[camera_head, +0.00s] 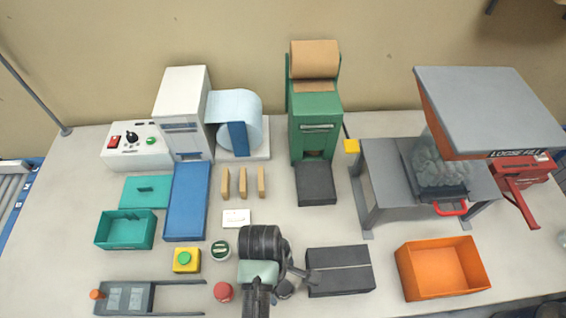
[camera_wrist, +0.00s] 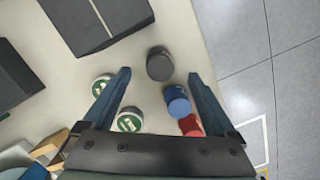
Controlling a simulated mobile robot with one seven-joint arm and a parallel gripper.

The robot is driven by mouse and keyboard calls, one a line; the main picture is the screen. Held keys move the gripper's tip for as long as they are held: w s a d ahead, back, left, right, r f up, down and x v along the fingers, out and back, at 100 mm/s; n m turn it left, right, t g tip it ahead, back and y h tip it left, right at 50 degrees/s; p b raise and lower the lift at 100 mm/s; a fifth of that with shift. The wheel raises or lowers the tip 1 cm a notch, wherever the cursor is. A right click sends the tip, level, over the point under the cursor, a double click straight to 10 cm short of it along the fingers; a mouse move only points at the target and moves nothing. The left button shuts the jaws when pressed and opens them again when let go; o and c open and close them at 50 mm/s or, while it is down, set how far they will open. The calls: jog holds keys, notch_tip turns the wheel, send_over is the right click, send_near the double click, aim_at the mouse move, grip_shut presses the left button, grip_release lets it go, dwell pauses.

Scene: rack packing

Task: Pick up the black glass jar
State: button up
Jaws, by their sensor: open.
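The black glass jar (camera_wrist: 160,64) shows in the wrist view as a dark round lid on the pale table, just beyond and between my fingertips. My gripper (camera_wrist: 158,74) is open, with one blue-grey finger on each side and nothing held between them. The gap in height between fingers and jar is hard to judge. In the head view, a dark round jar (camera_head: 284,290) sits partly under my arm, left of the black box; it looks like the same jar.
Blue (camera_wrist: 177,102) and red (camera_wrist: 190,125) jars stand close beside the right finger. Green-and-white-lidded jars (camera_wrist: 130,120) (camera_wrist: 102,85) are near the left finger. A black box (camera_head: 340,270) and an orange bin (camera_head: 440,270) lie to the right. The table edge is near.

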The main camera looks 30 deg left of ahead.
aim_at(283, 287)
jog(key=shift+d+f+p, duration=0.2)
jog(key=shift+f+p, duration=0.1)
jog(key=shift+f, duration=1.05)
jog(key=shift+d+f+p, duration=0.15)
jog(key=shift+f+p, duration=0.15)
jog(key=shift+f, duration=1.05)
grip_shut()
